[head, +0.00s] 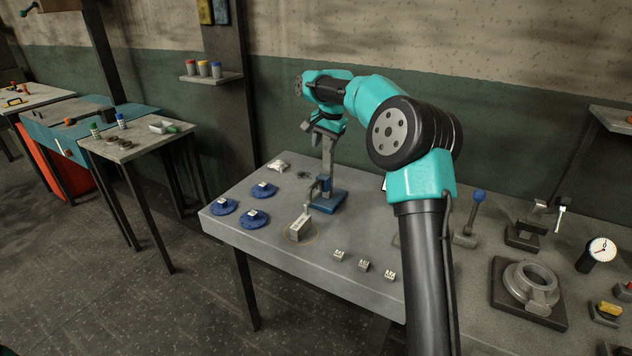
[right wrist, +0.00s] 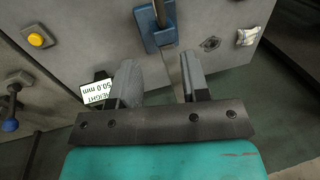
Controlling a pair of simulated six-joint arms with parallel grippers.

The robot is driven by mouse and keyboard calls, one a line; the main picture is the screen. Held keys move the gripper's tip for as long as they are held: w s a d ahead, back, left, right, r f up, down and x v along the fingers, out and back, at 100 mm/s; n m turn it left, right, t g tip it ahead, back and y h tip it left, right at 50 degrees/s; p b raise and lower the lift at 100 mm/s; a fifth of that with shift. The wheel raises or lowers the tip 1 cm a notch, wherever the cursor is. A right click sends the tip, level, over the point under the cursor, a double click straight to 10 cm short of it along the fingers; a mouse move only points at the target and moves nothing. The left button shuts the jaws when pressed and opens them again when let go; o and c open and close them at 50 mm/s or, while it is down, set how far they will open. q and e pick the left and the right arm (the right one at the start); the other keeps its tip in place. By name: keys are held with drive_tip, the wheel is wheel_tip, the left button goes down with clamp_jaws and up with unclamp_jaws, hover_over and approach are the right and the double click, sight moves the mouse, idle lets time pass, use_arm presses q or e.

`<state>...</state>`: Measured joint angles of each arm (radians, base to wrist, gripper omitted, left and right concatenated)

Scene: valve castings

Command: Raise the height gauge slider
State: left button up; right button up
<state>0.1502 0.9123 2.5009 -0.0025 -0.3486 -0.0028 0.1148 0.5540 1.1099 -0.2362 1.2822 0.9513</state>
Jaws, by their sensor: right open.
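The height gauge stands on the table in the head view, with a blue base (head: 328,202), an upright grey column (head: 328,158) and a small blue slider (head: 323,185) low on the column. In the right wrist view its blue base (right wrist: 153,30) is at the top, beyond the fingers. My right gripper (head: 317,132) is near the top of the column, above the slider. My left gripper is not in view.
A grey block (head: 300,229) stands in front of the gauge. Blue flanged discs (head: 255,220) lie to the left and small labelled blocks (head: 364,266) at the front edge. A height label (right wrist: 97,91) shows beside one finger. A casting (head: 528,287) and dial (head: 601,250) are at right.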

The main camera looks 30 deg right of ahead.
sight(315, 183)
drive_tip(key=f, duration=0.5)
drive_tip(key=w+a+f, duration=0.1)
drive_tip(key=f, duration=0.3)
drive_tip(key=w+f, duration=0.1)
drive_tip(key=f, duration=0.4)
drive_tip(key=shift+w+a+f, duration=0.2)
drive_tip(key=shift+w+f, duration=0.05)
drive_tip(key=shift+f, duration=0.05)
clamp_jaws()
